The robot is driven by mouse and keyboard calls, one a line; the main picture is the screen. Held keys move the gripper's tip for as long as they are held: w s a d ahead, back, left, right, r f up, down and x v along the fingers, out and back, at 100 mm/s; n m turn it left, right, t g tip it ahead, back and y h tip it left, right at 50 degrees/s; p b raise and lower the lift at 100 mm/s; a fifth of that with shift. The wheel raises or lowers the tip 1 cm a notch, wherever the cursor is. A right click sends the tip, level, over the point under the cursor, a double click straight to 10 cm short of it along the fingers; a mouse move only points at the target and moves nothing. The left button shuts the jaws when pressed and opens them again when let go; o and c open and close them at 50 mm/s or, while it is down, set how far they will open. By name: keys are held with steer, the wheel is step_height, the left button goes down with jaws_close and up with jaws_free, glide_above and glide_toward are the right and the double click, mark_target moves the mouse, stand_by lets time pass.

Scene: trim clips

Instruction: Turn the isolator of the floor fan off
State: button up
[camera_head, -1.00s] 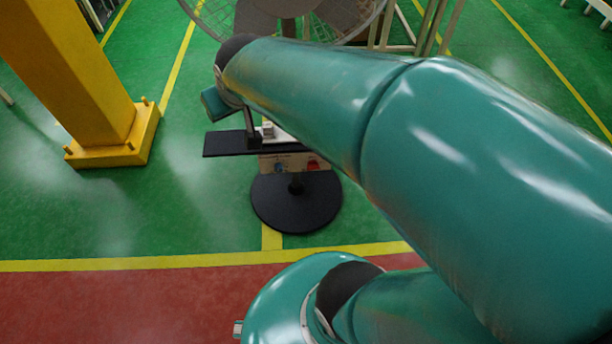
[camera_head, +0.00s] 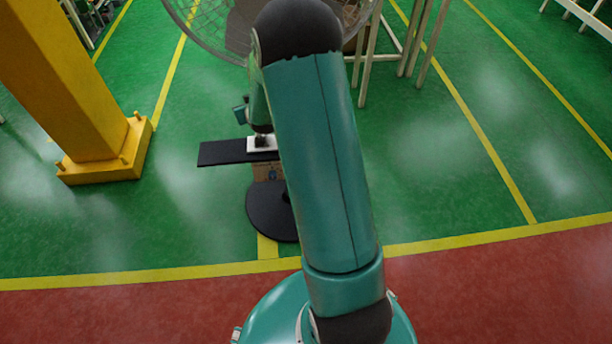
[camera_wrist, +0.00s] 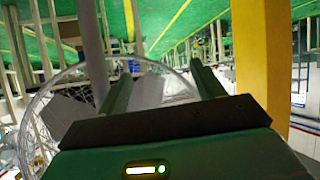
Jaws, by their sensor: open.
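The floor fan (camera_head: 220,28) stands at the top of the head view, its wire cage partly behind my arm. In front of it, a white box (camera_head: 262,146), which may be the isolator, sits on a black plate (camera_head: 222,153). The plate is above a round black base (camera_head: 268,212). My arm hides the plate's right part. My wrist is just above the white box in the head view; fingertips and any contact cannot be made out there. In the wrist view my gripper (camera_wrist: 166,76) is open with nothing between its fingers, and the fan cage (camera_wrist: 62,88) shows behind.
A yellow column (camera_head: 75,80) with a wide foot stands to the left; it also shows in the wrist view (camera_wrist: 262,60). Pale frame legs (camera_head: 400,45) stand behind right of the fan. Green floor is clear at the right.

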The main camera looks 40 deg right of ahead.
steer(key=s+d+f+m+t+h, duration=0.1)
steer(key=s+d+f, duration=0.15)
steer(key=f, duration=0.55)
steer(key=s+d+f+h, duration=0.1)
steer(key=d+f, duration=0.2)
steer(key=f, duration=0.5)
steer(key=s+d+f+m+t+h, duration=0.1)
steer(key=s+d+f, duration=0.15)
steer(key=f, duration=0.45)
steer(key=s+a+f+m+t+h, duration=0.1)
steer(key=s+f+m+h, duration=0.15)
steer(key=s+f, duration=1.35)
steer(key=r+x, duration=0.1)
steer(key=x, duration=1.3)
steer(key=shift+h, duration=0.45)
steer(key=shift+s, duration=0.1)
steer(key=c, duration=1)
